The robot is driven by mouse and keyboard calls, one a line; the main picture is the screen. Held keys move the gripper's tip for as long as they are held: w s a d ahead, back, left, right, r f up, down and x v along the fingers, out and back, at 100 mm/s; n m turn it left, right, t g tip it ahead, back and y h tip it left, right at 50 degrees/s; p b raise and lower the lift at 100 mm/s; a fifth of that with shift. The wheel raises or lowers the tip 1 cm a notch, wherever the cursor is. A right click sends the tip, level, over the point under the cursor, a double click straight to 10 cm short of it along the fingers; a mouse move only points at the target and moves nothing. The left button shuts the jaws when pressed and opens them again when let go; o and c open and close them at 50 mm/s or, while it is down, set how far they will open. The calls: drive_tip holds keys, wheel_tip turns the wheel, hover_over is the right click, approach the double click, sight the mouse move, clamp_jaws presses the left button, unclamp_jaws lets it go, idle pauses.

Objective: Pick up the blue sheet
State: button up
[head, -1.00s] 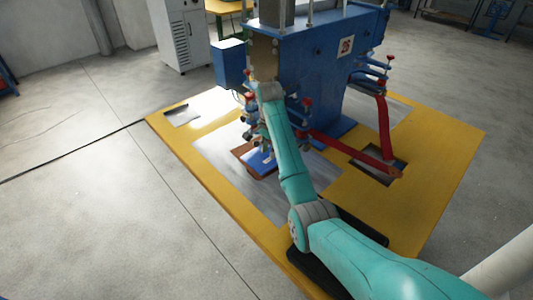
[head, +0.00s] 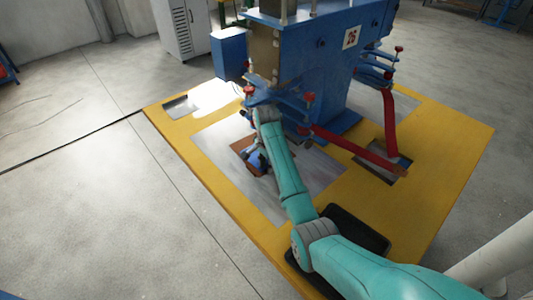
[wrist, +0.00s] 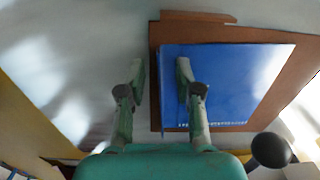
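The blue sheet (wrist: 245,85) lies flat on a brown board (wrist: 300,60) in the wrist view. My gripper (wrist: 160,82) is open, with its fingers spread apart. The left finger is beyond the sheet's left edge, and the right finger overlaps the sheet in the picture. The sheet's left edge runs between them. I cannot tell whether either finger touches it. In the head view my gripper and wrist hide most of the sheet, and the brown board (head: 239,143) shows beside them.
A blue machine (head: 330,60) with red-knobbed clamps stands just behind my gripper. Red bars (head: 355,150) reach out to its right. The work lies on a grey plate (head: 215,140) within a yellow platform (head: 200,175). The floor at left is clear.

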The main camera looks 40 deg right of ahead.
clamp_jaws()
drive_tip(key=shift+r, duration=0.15)
